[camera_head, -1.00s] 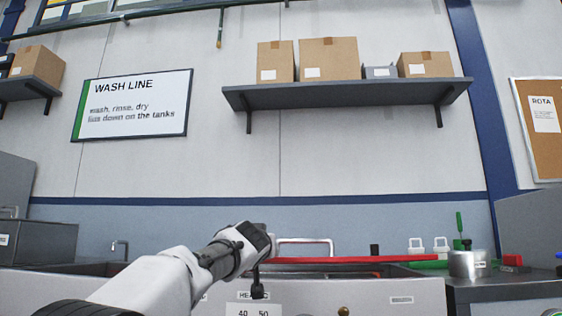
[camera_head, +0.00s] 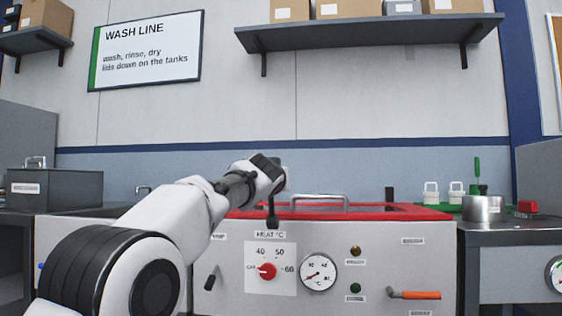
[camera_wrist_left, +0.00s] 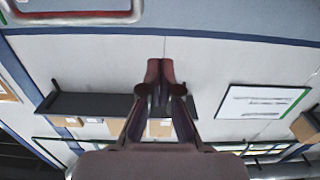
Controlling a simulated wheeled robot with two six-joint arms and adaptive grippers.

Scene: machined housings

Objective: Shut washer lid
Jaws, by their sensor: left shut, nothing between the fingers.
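The washer lid (camera_head: 400,212) is a red-edged panel on top of the washer tank, with a steel bar handle (camera_head: 318,199). It looks flat or nearly flat; I cannot tell whether it is fully seated. My left gripper (camera_head: 268,168) is just left of and above the handle, pointing towards the wall, its fingers mostly hidden in the head view. In the upside-down left wrist view the fingers (camera_wrist_left: 160,75) are together and empty, apart from the handle (camera_wrist_left: 75,17) at the top left. My right gripper is not in view.
The washer front has a red heat knob (camera_head: 267,271), a gauge (camera_head: 318,272) and an orange-handled lever (camera_head: 415,295). A steel pot (camera_head: 482,209) stands on the right counter. A grey lidded tank (camera_head: 55,189) stands at left. A shelf (camera_head: 370,35) hangs above.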

